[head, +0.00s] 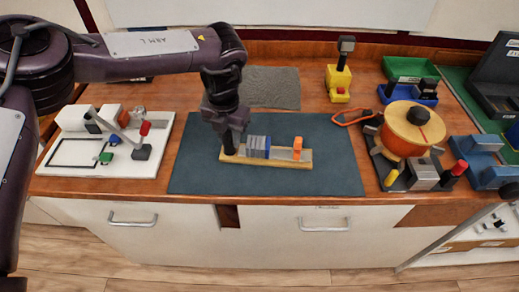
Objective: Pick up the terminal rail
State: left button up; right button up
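The terminal rail (280,162) is a flat yellowish strip lying across the dark blue-grey mat (335,180). It carries a block of blue and grey terminals (258,146) left of its middle and an orange piece (297,147) towards its right end. My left gripper (229,146) points down at the rail's left end, just left of the terminals. Its dark fingers overlap the rail there, so I cannot tell whether they are closed on it or only beside it. My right gripper does not show.
Left of the mat is a white board (68,150) with small parts. To the right stand an orange spool (406,130), blue blocks (480,165) and a green bin (408,68). The mat's right part is clear.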

pick_arm(q)
grip_shut()
jog(key=shift+r, duration=0.1)
notch_tip(320, 180, up, 10)
jog(key=shift+w+r+b, duration=0.1)
jog(key=shift+w+b, duration=0.05)
jog(key=shift+b, duration=0.6)
notch_tip(320, 180, up, 10)
jog(key=p, duration=0.1)
jog(key=shift+p, duration=0.35)
jog(key=shift+f, duration=0.2)
